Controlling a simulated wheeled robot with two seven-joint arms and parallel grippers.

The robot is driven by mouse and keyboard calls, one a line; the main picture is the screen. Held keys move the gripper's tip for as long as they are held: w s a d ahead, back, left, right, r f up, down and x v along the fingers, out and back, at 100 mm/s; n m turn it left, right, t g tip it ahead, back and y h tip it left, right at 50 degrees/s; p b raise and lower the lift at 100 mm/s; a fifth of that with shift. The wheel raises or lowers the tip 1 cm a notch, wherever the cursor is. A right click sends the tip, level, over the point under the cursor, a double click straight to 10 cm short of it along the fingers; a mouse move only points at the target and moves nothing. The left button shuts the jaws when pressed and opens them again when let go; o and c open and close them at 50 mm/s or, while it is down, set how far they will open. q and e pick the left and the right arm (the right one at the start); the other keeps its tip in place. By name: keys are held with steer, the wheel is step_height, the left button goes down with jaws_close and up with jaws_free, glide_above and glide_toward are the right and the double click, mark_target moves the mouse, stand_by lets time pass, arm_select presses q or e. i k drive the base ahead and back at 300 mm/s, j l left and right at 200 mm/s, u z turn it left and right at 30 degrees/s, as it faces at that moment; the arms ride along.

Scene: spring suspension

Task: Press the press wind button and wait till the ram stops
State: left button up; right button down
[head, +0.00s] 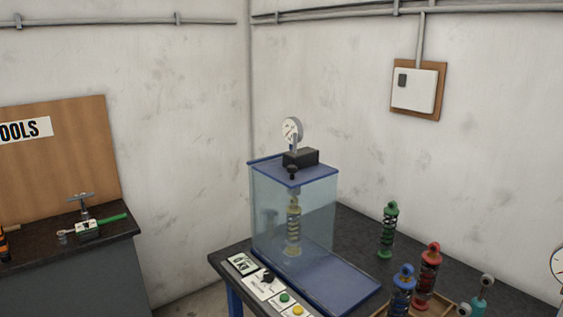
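The press (292,222) stands on the dark bench, with clear walls and a blue top and base. A yellowish spring (294,226) stands upright inside it, under the ram (292,174). A round gauge (292,131) sits on top above a black block. A control panel (262,285) in front of the press carries a black knob (267,277), a green button (284,297) and a yellow button (298,310). The labels are too small for me to tell which is the wind button. Neither of my grippers is in view.
Green (387,232), red (428,275) and blue (402,292) spring units stand right of the press, some by a wooden tray. A teal unit (480,297) is at the lower right. A tool bench (60,243) stands at the left.

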mark_target(284, 297)
steer(key=i+j+z, duration=0.15)
steer(key=i+j, duration=0.15)
steer(key=i+j+z, duration=0.15)
steer(key=j, duration=0.25)
steer(key=i+j+z, duration=0.15)
steer(key=i+j, duration=0.2)
steer(key=i+j+z, duration=0.15)
steer(key=j, duration=0.3)
steer(key=i, duration=0.05)
